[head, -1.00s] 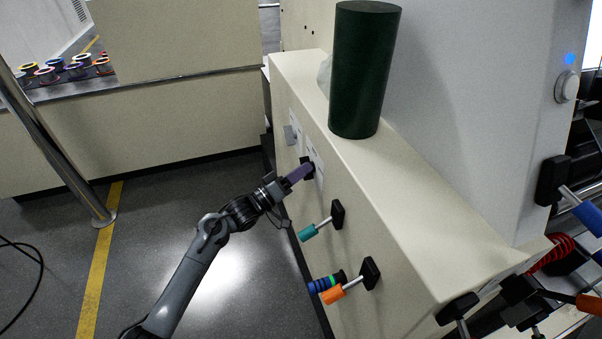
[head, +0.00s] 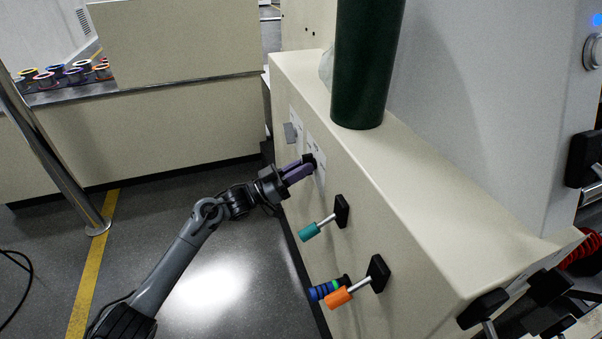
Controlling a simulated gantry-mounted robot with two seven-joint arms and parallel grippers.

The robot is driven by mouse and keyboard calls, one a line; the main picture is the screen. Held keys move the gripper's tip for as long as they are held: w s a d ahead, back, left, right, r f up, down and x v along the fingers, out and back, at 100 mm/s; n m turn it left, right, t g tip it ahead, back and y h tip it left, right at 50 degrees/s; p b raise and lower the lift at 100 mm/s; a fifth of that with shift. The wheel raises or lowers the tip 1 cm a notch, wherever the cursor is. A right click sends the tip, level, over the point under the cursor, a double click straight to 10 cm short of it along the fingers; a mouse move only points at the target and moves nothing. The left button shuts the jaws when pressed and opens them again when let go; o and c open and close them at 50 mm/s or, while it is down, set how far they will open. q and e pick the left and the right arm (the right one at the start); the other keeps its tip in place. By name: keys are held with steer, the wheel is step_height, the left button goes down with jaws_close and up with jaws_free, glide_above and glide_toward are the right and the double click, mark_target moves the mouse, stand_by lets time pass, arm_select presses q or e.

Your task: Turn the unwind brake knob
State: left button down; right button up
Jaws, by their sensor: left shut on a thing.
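The brake knob (head: 308,159) is a small black knob on the cream side panel of the machine, in front of a white label plate. My left gripper (head: 304,168) has purple fingers and reaches it from the left. The fingers are shut on the knob and cover part of it. Both fingers show, one above the other. Any pointer mark on the knob is too small to read. My right gripper is not in view.
Below the knob, a teal-handled lever (head: 311,231) and an orange-handled lever (head: 339,297) stick out from the panel. A dark green cylinder (head: 364,70) stands on the ledge. Open floor lies left.

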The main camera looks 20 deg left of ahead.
arm_select(q)
steer(key=shift+m, duration=0.4)
steer(key=c, duration=1.2)
jaws_free()
steer(key=shift+p+v, duration=1.45)
steer(key=shift+v, duration=3.95)
